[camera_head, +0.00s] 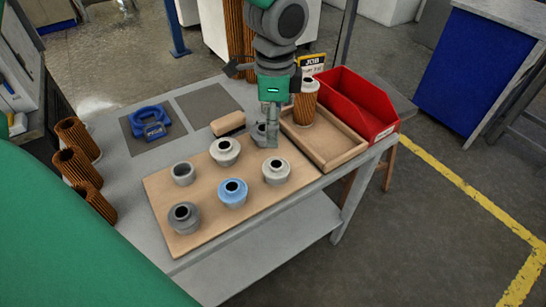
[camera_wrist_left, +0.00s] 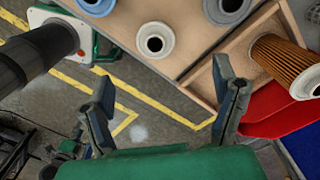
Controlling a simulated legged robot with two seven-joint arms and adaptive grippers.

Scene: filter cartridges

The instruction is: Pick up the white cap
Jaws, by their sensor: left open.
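Two pale, near-white caps stand on the wooden board (camera_head: 212,222). One cap (camera_head: 225,151) is in the back row. The other cap (camera_head: 276,171) is at the right end of the front row and shows in the left wrist view (camera_wrist_left: 155,40). I cannot tell for certain which is the white cap. My left gripper (camera_head: 268,135) points down, empty, in front of a grey cap (camera_head: 260,133) that it partly hides. In the left wrist view its fingers (camera_wrist_left: 170,90) are spread apart with floor behind them. My right gripper is not in view.
A blue cap (camera_head: 232,192), a dark grey cap (camera_head: 184,217) and a grey one (camera_head: 183,173) share the board. A wooden tray (camera_head: 340,150) with a brown filter (camera_head: 304,106) and a red bin (camera_head: 362,107) stand right. Brown filters (camera_head: 76,139) line the left.

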